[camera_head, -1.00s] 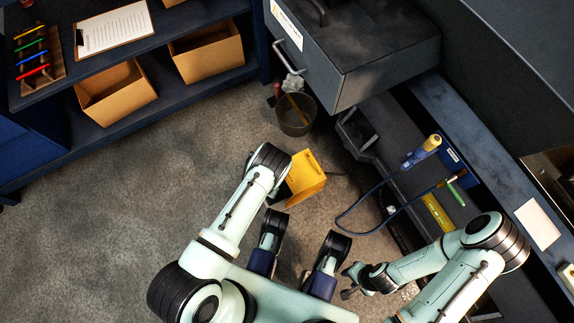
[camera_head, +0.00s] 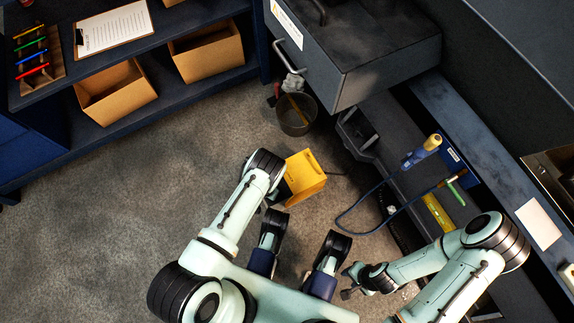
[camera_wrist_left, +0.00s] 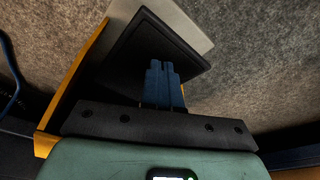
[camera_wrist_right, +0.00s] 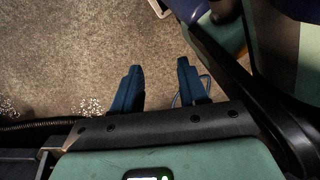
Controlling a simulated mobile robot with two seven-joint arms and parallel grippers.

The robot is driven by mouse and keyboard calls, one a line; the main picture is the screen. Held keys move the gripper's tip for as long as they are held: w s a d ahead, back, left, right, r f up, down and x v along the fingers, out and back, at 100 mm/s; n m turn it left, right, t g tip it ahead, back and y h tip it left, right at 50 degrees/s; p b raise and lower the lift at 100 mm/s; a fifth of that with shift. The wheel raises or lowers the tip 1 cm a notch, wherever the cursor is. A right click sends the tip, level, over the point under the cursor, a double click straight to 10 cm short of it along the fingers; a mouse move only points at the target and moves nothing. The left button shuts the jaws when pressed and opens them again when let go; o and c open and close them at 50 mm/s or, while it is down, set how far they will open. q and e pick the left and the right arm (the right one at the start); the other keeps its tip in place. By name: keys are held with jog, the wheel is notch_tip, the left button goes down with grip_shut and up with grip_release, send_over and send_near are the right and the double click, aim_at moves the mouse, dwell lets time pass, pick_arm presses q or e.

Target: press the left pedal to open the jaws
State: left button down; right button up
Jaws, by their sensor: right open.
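The pedal's yellow housing (camera_head: 306,174) stands on the grey floor near the middle of the head view, partly behind my left arm. In the left wrist view a black pedal pad (camera_wrist_left: 118,62) lies on a pale grey plate (camera_wrist_left: 190,22), with the yellow housing's edge (camera_wrist_left: 80,72) to the left. My left gripper (camera_wrist_left: 160,64) is shut and empty, its blue fingertips together over the pad. I cannot tell whether they touch it. That gripper is hidden in the head view. My right gripper (camera_head: 346,281) is open and empty; its parted fingers also show in the right wrist view (camera_wrist_right: 158,67).
A dark bin (camera_head: 296,114) stands on the floor beyond the housing. A dark machine cabinet (camera_head: 385,65) and a ledge with tools and a blue looped cable (camera_head: 345,226) are at right. A shelf with cardboard boxes (camera_head: 117,93) is at upper left. Floor at left is clear.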

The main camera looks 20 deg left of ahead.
pick_arm(q)
jog(key=shift+w+d+f, duration=0.15)
jog(key=shift+f, duration=0.2)
jog(key=shift+r, duration=0.1)
notch_tip(320, 180, up, 4)
jog(key=p, duration=0.4)
jog(key=shift+r, duration=0.25)
notch_tip(320, 180, up, 4)
jog(key=p, duration=0.2)
jog(key=shift+r+p, duration=0.15)
jog(key=shift+p, duration=0.25)
pick_arm(e)
jog(key=w+a+r+t, duration=0.2)
jog(key=w+r+t, duration=0.2)
jog(key=w+r, duration=0.5)
jog(key=shift+w+r+n, duration=0.2)
jog(key=shift+w+n, duration=0.2)
jog(key=shift+w, duration=0.7)
